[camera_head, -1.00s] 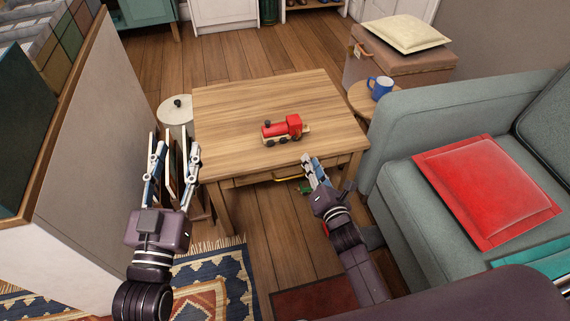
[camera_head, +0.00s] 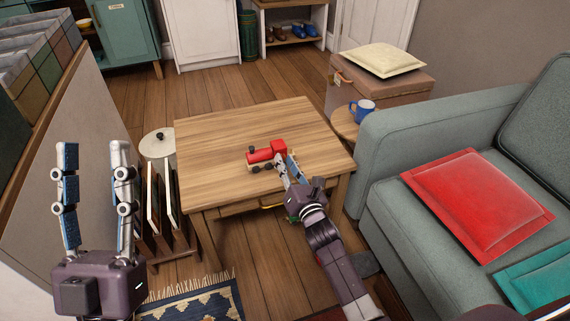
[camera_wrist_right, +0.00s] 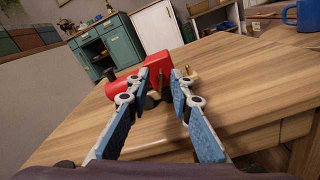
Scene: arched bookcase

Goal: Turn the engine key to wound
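The red toy engine (camera_head: 262,155), with dark wheels and a light wooden base, stands on the wooden table (camera_head: 215,120). My right gripper (camera_head: 283,165) reaches over the table's front edge, its fingertips at the engine's near side. In the right wrist view, the engine's red body (camera_wrist_right: 157,62) is just beyond the parted fingers (camera_wrist_right: 163,76). A small dark part shows between the fingertips; I cannot tell whether it is the key, or whether they touch it. My left gripper (camera_head: 93,148) is open and empty, left of the table.
A grey sofa (camera_head: 400,120) with a red cushion (camera_head: 475,200) stands right of the table. A blue mug (camera_head: 362,110) sits on a round side table (camera_head: 346,122). A rack of upright panels (camera_head: 165,215) and a lidded white container (camera_head: 158,146) stand left.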

